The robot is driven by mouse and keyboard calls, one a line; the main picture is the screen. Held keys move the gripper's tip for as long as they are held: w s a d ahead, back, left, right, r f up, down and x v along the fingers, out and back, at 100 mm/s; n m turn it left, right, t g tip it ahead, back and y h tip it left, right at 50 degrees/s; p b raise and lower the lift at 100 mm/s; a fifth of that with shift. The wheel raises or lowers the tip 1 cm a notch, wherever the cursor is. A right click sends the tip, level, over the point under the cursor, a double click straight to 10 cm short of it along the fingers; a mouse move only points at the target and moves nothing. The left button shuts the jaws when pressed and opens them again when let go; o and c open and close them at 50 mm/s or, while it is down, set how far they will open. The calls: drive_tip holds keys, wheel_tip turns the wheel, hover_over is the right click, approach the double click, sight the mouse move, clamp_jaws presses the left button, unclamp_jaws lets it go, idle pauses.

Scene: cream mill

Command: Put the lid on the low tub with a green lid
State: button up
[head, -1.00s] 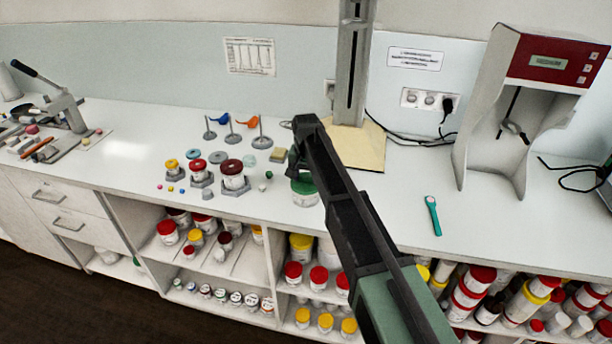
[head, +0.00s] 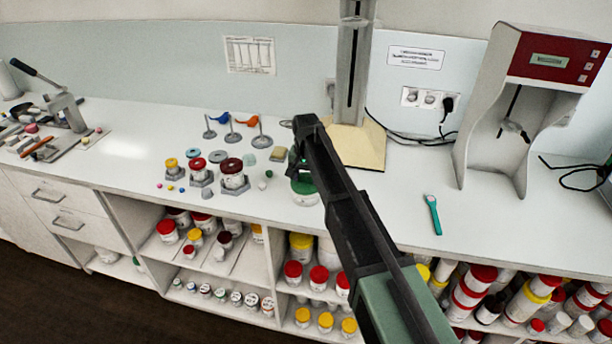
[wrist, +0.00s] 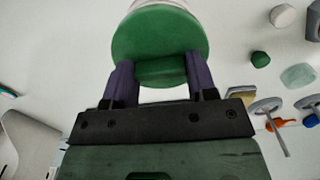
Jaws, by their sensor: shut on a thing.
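The round green lid (wrist: 160,32) is in my gripper (wrist: 159,72), with the two purple fingers on either side of a green block at its near edge in the wrist view. The low white tub (head: 305,199) is on the bench's front part in the head view, with the green lid (head: 301,185) at its top. A strip of the tub (wrist: 165,3) shows beyond the lid in the wrist view. The lid hides most of the tub's mouth, and my arm covers part of both in the head view. I cannot tell whether the lid is fully seated.
Jars with red and yellow lids, including a dark-red-lidded jar (head: 232,175), stand to the left on grey holders. Small stands (head: 262,137) are behind them. A teal tool (head: 433,214) lies to the right, before the red-topped machine (head: 548,62). Bench between is clear.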

drive_tip(key=shift+f+b, duration=0.35)
idle(0.7)
idle(0.3)
drive_tip(key=o, duration=1.3)
wheel_tip(320, 180, up, 7)
drive_tip(key=p, duration=0.7)
drive_tip(key=shift+r, duration=0.15)
